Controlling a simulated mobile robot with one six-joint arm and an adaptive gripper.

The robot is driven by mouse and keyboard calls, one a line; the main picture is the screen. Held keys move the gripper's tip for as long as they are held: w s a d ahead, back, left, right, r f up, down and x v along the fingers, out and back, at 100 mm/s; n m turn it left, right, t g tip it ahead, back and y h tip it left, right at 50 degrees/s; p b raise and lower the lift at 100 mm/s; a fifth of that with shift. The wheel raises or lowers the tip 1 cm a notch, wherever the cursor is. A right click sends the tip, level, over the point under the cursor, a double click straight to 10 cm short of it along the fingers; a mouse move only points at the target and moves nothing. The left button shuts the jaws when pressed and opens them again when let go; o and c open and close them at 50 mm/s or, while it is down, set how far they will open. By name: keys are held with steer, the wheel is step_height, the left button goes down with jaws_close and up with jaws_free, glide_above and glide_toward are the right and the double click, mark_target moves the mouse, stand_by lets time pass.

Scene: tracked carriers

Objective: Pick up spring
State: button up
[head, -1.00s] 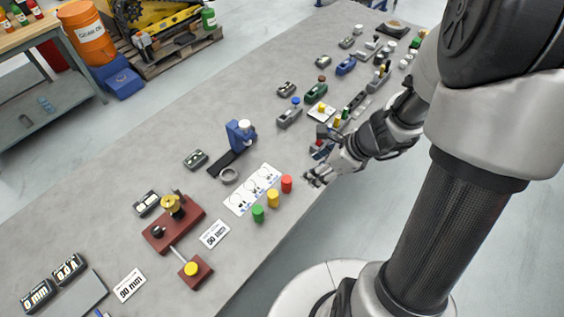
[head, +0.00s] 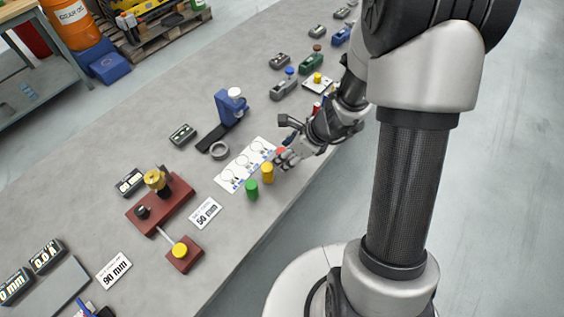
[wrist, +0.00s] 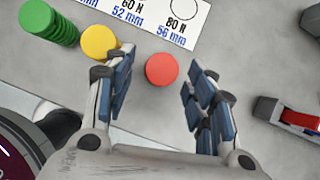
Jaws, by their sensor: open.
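Three coloured cylinders stand in a row along the table's front edge. The green one (head: 252,189) has ribbed sides like a coil spring in the wrist view (wrist: 48,22). The yellow one (head: 268,172) stands beside it, and its top is partly hidden by my left finger in the wrist view (wrist: 98,42). The red one (wrist: 161,69) shows as a round top between my two spread fingers, a little towards the left finger. My gripper (wrist: 160,95) is open and empty above the red one. In the head view my gripper (head: 284,162) mostly hides the red one.
A white printed card (head: 246,164) with circles lies behind the cylinders. A red-brown fixture (head: 160,204) stands to the left. A grey device with a red part (wrist: 292,119) lies right of my gripper.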

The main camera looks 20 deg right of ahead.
steer(key=shift+w+a+f, duration=0.2)
steer(key=shift+a+f, duration=0.1)
steer(key=shift+f, duration=0.35)
steer(key=shift+r, duration=0.1)
steer(key=shift+c, duration=0.2)
steer(key=c, duration=1.1)
steer(key=shift+c, duration=0.2)
